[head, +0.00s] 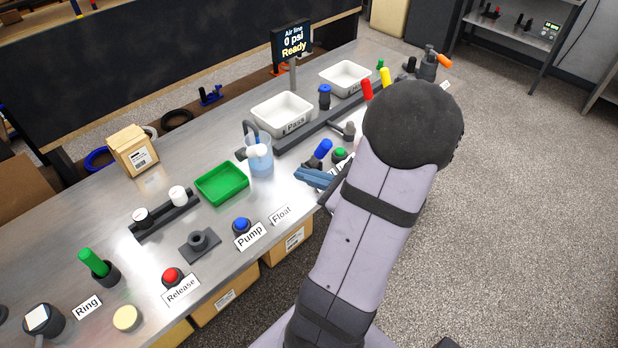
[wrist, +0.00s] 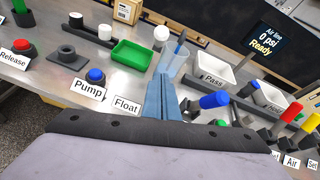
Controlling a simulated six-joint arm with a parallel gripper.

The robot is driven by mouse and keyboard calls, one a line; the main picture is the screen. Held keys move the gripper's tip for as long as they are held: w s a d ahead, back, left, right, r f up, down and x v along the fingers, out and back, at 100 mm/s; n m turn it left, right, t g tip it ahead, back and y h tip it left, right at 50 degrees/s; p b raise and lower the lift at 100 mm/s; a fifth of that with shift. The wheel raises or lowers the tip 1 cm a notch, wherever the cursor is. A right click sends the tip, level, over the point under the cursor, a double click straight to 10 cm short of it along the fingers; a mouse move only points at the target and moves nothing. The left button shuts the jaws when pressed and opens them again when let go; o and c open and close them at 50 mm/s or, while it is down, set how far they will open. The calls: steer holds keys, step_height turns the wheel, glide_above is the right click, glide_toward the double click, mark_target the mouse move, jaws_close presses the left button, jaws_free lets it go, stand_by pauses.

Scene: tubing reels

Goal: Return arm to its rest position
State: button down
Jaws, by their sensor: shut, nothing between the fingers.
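My arm (head: 365,230) reaches up from the bottom of the head view, with its dark round joint over the right edge of the bench. My gripper (head: 303,174) shows as blue fingers left of the arm, near the clear beaker. In the wrist view my gripper (wrist: 160,80) has its fingers together with nothing held, pointing toward the beaker (wrist: 173,63). The fingers appear to be above the bench front, beside the Float label (wrist: 127,104). The arm hides part of the bench front in the head view.
A green tray (head: 222,184), the blue Pump button (head: 241,224) and a blue-handled part (head: 322,149) lie around the gripper. White bins (head: 283,113) and the pressure display (head: 292,41), reading 0 psi Ready, stand behind. Open floor (head: 520,200) lies to the right.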

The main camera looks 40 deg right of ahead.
steer(key=shift+s+r, duration=0.15)
steer(key=shift+s, duration=0.25)
